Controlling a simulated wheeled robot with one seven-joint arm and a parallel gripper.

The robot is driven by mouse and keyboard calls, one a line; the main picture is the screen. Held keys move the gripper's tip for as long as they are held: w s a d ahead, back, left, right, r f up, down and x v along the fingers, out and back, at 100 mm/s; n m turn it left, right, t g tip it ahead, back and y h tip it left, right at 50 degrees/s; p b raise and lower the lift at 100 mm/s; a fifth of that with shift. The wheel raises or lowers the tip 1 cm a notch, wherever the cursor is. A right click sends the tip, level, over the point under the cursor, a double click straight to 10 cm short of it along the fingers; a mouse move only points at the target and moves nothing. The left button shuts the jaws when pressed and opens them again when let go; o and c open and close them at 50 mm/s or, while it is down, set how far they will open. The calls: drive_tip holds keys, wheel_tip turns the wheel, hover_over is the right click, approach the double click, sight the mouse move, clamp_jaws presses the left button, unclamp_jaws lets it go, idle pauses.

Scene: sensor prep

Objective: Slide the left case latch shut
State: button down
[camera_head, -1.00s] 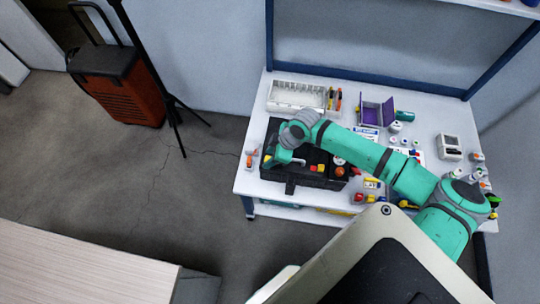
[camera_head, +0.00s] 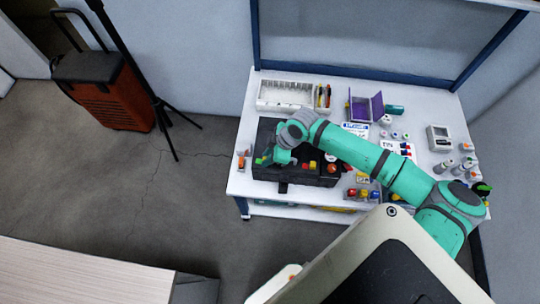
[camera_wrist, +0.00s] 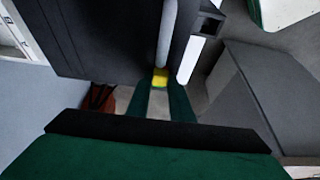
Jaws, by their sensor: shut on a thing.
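The black case (camera_head: 312,179) sits on the white table, with several small coloured items in its right part. My gripper (camera_head: 267,160) is at the left end of the case, partly hidden by my own wrist in the head view. In the wrist view, my gripper (camera_wrist: 160,88) has its two green fingers close around a small yellow piece (camera_wrist: 160,77), beside a dark upright wall. This piece may be the left latch, but I cannot tell for sure. The latch's exact position is not clear.
An orange-handled tool (camera_head: 242,158) lies on the table (camera_head: 237,184) left of the case. A white bin rack (camera_head: 284,95) and a purple open box (camera_head: 365,106) stand behind. Bottles and small parts crowd the right side.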

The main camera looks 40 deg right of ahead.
drive_tip(key=shift+s+d, duration=0.15)
drive_tip(key=shift+d, duration=0.05)
drive_tip(key=c, duration=1.6)
unclamp_jaws()
drive_tip(key=shift+o, duration=0.2)
drive_tip(key=v, duration=1)
drive_tip(key=shift+s+r, duration=0.15)
drive_tip(key=shift+r, duration=0.25)
